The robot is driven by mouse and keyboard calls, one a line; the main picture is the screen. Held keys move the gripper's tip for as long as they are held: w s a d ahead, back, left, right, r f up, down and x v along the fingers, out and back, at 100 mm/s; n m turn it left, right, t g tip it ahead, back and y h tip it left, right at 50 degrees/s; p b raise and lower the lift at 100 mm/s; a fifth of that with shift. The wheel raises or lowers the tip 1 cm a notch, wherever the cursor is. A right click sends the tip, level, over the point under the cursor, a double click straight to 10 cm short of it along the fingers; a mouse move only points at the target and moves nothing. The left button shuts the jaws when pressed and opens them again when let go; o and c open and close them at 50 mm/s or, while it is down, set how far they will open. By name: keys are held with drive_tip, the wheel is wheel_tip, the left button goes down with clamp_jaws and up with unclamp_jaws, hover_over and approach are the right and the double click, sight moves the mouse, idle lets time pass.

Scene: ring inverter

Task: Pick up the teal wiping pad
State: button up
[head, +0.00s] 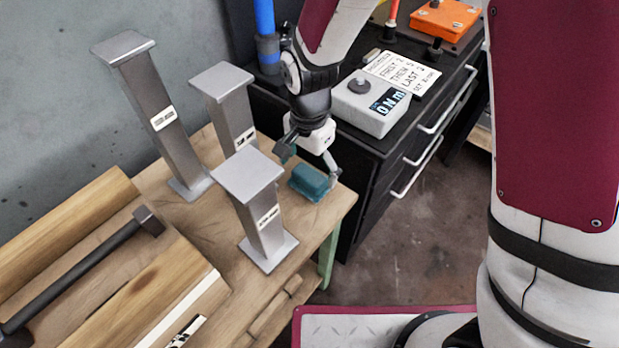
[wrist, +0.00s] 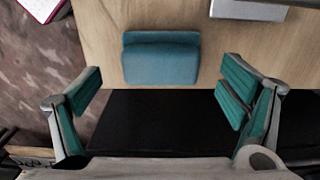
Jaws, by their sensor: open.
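The teal wiping pad (head: 309,182) lies on the wooden table near its right corner. In the wrist view the pad (wrist: 161,60) is a block with a raised ridge along its far side, centred ahead of my fingers. My gripper (head: 308,162) is above the pad in the head view, its fingers spread to either side. In the wrist view my gripper (wrist: 160,93) is open and empty, with teal finger pads left and right of the wiping pad. I see no contact with it.
Several grey metal posts stand on the table; the nearest post (head: 256,205) is just left of the pad. A black drawer cabinet (head: 372,160) bearing a grey box (head: 368,108) stands behind the table's right edge.

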sight(309, 174)
drive_tip(key=shift+w+f, duration=0.15)
drive_tip(key=shift+f, duration=1.35)
drive_tip(key=shift+c, duration=0.2)
drive_tip(key=c, duration=1.4)
drive_tip(key=shift+r, duration=0.1)
